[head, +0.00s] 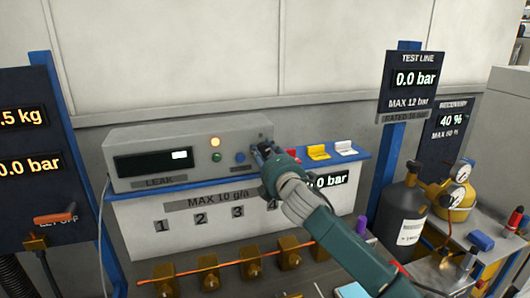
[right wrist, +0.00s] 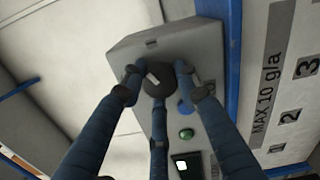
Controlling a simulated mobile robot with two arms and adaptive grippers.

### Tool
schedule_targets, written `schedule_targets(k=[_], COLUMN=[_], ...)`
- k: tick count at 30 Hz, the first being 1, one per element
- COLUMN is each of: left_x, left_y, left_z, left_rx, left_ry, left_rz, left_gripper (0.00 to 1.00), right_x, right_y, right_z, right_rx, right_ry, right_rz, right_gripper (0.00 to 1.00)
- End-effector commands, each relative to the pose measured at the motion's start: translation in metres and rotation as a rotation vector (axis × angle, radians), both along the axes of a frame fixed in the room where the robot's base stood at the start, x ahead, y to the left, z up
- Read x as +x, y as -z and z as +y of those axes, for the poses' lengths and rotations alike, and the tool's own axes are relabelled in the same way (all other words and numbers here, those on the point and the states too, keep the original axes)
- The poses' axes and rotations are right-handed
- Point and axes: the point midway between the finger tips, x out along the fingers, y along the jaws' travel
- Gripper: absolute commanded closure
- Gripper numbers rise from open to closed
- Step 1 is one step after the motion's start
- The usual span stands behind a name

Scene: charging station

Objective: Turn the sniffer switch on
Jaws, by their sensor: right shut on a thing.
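The sniffer unit (head: 150,140) is a grey box labelled LEAK on a blue-edged shelf. My right gripper (head: 264,152) is at the right end of this front. In the right wrist view its fingers (right wrist: 158,76) are closed around a dark round switch knob (right wrist: 172,103) with a pale mark, partly hidden by the fingers. The green button also shows there (right wrist: 187,134). My left gripper is out of view.
Yellow (head: 318,152) and white (head: 345,148) clips sit on the shelf right of my gripper. Brass fittings (head: 208,275) line the bench below. A grey cylinder (head: 402,215) and a yellow cylinder (head: 458,205) stand at the right. A blue post (head: 385,180) carries the TEST LINE panel.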

Motion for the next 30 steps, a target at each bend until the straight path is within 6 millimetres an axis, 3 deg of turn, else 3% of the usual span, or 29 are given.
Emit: schedule_targets(k=[1, 15, 30], left_x=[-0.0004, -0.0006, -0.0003], left_y=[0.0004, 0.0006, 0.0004], left_z=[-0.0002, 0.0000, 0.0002], left_rx=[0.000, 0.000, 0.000], left_ry=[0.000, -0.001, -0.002], left_rz=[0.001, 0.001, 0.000], left_gripper=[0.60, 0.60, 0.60], right_x=[-0.0023, -0.0025, -0.0025], right_y=[0.0079, 0.0052, 0.0036], right_z=[0.0054, 0.0063, 0.0062], right_rx=[0.045, 0.382, 0.493], right_ry=[-0.008, -0.008, -0.009], right_rz=[0.026, 0.135, 0.170], right_gripper=[0.95, 0.95, 0.95])
